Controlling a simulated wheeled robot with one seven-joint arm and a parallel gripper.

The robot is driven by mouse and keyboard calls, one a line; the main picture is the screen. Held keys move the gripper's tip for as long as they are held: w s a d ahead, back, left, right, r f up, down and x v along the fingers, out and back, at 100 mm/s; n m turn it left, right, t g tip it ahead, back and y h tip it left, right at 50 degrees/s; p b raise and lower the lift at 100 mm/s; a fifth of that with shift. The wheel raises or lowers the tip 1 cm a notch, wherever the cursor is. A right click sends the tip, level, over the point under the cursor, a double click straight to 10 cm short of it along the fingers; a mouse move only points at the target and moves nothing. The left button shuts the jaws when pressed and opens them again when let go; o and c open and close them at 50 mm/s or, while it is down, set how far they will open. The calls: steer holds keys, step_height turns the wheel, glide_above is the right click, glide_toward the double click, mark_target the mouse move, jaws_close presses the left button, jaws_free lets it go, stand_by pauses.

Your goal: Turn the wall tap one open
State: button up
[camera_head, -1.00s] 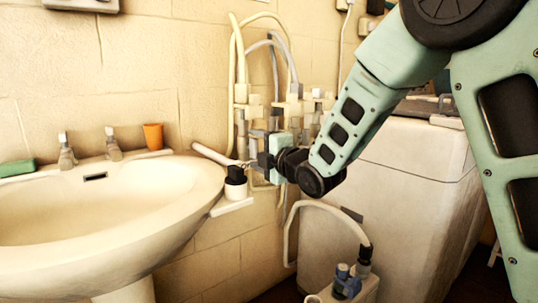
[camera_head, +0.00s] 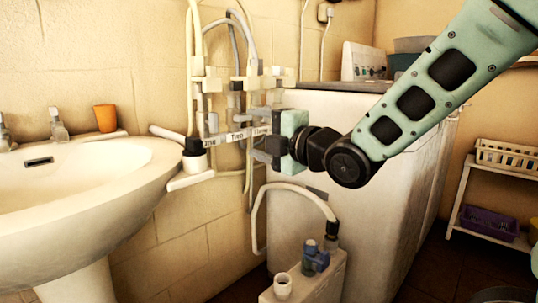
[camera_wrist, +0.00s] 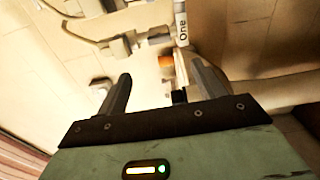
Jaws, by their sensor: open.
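The wall taps are a row of grey and cream valves on pipes, with a white strip labelled One, Two, Three below. Wall tap one (camera_head: 212,122) is the leftmost, above the label One. In the wrist view the label One (camera_wrist: 182,30) shows beyond the fingers; which blurred grey part there is its handle I cannot tell. My gripper (camera_head: 262,150) is at the right end of the strip, near the label Three, to the right of tap one. In the wrist view my gripper (camera_wrist: 162,88) has its fingers wide apart with nothing held between them.
The washbasin (camera_head: 80,185) is at the left, with an orange cup (camera_head: 105,118) on its back edge. A washing machine (camera_head: 340,215) stands behind my arm. A jug-like container (camera_head: 305,280) with a hose stands below. A shelf (camera_head: 500,200) is at the right.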

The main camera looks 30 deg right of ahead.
steer(key=shift+b+v, duration=1)
steer(key=shift+v, duration=0.3)
steer(key=shift+a+f, duration=0.1)
steer(key=s+a+f+m+g+h, duration=0.1)
steer(key=s+a+f+m+g, duration=0.35)
steer(key=f, duration=0.35)
steer(key=s+a+f+m+g+h, duration=0.1)
steer(key=s+a+f+m+g, duration=0.2)
steer(key=a+f+g, duration=0.35)
steer(key=s+f+m+g+h, duration=0.1)
steer(key=s+f+m+g, duration=0.2)
steer(key=s+f, duration=0.35)
steer(key=s+f+m+g+h, duration=0.2)
steer(key=s+f+m+g, duration=0.1)
steer(key=s, duration=0.7)
step_height(320, 180, up, 33)
steer(key=p, duration=3.3)
steer(key=shift+s+a+r+m, duration=0.2)
steer(key=shift+a+m, duration=0.15)
steer(key=shift+a, duration=0.05)
